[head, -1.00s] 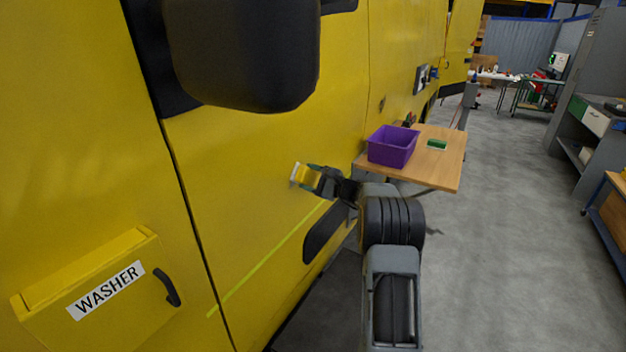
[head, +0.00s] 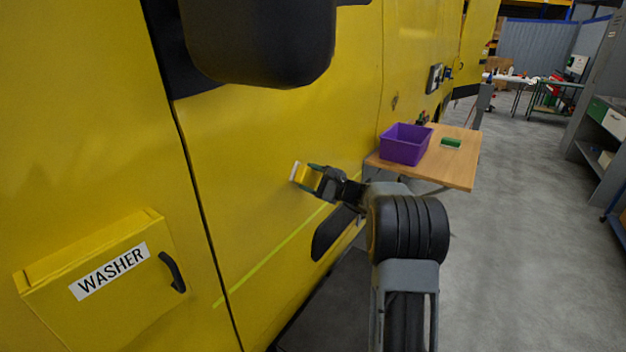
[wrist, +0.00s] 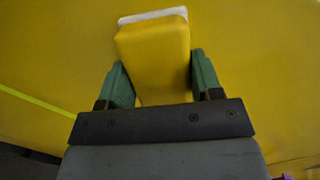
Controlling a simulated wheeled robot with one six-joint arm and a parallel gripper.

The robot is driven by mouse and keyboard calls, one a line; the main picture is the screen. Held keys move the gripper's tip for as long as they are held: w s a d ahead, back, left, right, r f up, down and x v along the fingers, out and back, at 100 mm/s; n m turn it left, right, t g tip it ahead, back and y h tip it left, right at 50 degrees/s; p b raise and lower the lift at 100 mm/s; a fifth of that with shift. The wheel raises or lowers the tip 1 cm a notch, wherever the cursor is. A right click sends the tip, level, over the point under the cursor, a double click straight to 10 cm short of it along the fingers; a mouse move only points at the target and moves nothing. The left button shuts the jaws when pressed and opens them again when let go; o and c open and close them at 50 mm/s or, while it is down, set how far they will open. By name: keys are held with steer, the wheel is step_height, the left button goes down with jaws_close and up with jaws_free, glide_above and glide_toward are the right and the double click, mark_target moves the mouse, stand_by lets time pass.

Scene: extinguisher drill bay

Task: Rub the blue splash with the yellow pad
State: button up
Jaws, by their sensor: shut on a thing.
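My gripper (head: 318,180) is shut on the yellow pad (head: 303,174), close in front of the yellow vehicle side. In the wrist view the pad (wrist: 153,52) sits between the two green fingers of my gripper (wrist: 163,80), with its white face pointing away from me toward the yellow panel. I cannot tell whether the white face touches the panel. No blue splash shows in either view; the pad and gripper cover part of the panel.
A washer box (head: 105,275) with a black handle is on the panel at lower left. A dark rounded housing (head: 260,40) juts out above. A wooden table (head: 460,170) holds a purple bin (head: 404,146) and a green block (head: 451,142). Grey floor (head: 500,260) is clear at right.

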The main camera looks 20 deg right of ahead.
steer(key=shift+s, duration=0.1)
steer(key=shift+s+a+r+b+v, duration=0.15)
steer(key=shift+b+v, duration=0.3)
steer(key=shift+v, duration=1)
steer(key=shift+s+a+r+b+v, duration=0.1)
steer(key=shift+b+v, duration=0.3)
steer(key=shift+v, duration=1.1)
steer(key=shift+v, duration=1.45)
steer(key=shift+a+r, duration=0.1)
steer(key=shift+r, duration=0.05)
